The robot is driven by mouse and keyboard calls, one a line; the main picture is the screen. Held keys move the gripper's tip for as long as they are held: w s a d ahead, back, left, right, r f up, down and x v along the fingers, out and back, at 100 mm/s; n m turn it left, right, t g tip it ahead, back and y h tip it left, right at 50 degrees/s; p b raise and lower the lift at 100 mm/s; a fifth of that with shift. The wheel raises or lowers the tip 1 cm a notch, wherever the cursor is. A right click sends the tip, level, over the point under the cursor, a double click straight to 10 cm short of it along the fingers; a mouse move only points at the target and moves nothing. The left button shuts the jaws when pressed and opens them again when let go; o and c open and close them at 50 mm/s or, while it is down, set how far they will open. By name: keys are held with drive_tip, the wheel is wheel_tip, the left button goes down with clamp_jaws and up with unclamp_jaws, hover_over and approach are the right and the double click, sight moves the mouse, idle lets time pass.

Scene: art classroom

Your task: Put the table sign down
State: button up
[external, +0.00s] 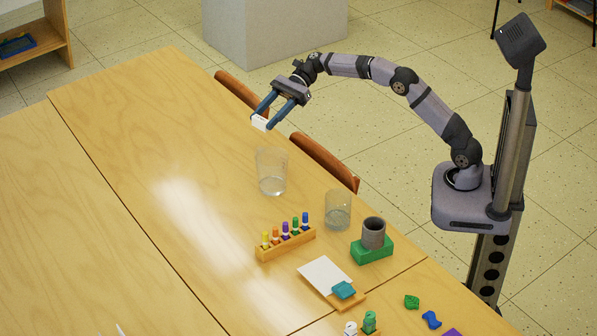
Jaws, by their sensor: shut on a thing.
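My gripper (268,114) is at the end of the outstretched arm, over the far part of the wooden table near its right edge. Its blue fingers are shut on a small white table sign (259,122). The sign shows at the fingertips and appears to be above the tabletop (150,130); the exact gap is hard to judge. Any writing on the sign is too small to read.
A tall clear glass (271,172) stands just in front of the sign. A shorter glass (338,210), a rack of colored markers (286,243) and a grey cup on a green block (372,242) stand nearer. Chairs (325,163) line the right edge. The table's left is clear.

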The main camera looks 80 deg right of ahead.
drive_tip(key=s+a+n+g, duration=0.1)
drive_tip(key=s+a, duration=0.5)
drive_tip(key=a, duration=0.2)
drive_tip(key=s+a, duration=0.5)
drive_tip(key=a, duration=0.4)
drive_tip(key=s+f+m+t, duration=0.1)
drive_tip(key=s+f, duration=0.1)
drive_tip(key=f, duration=0.2)
drive_tip(key=s+d+f+m+t+h, duration=0.1)
drive_tip(key=s+f, duration=0.2)
drive_tip(key=f, duration=0.1)
drive_tip(key=s+f+m+t, duration=0.1)
drive_tip(key=s+f, duration=0.2)
drive_tip(key=f, duration=0.2)
drive_tip(key=shift+s+d+m+h, duration=0.15)
drive_tip(key=shift+d+m+h, duration=0.15)
drive_tip(key=shift+d+h, duration=0.1)
drive_tip(key=shift+w+d+f, duration=0.15)
drive_tip(key=shift+d+f, duration=0.3)
drive_tip(key=shift+d, duration=0.05)
drive_tip(key=shift+w+d+f, duration=0.15)
drive_tip(key=shift+d+f, duration=0.3)
drive_tip(key=shift+d, duration=0.05)
drive_tip(key=shift+f, duration=0.1)
drive_tip(key=shift+w+a, duration=0.1)
drive_tip(key=w+a+p, duration=0.1)
drive_tip(key=w+a, duration=0.8)
drive_tip(key=shift+w+a, duration=0.4)
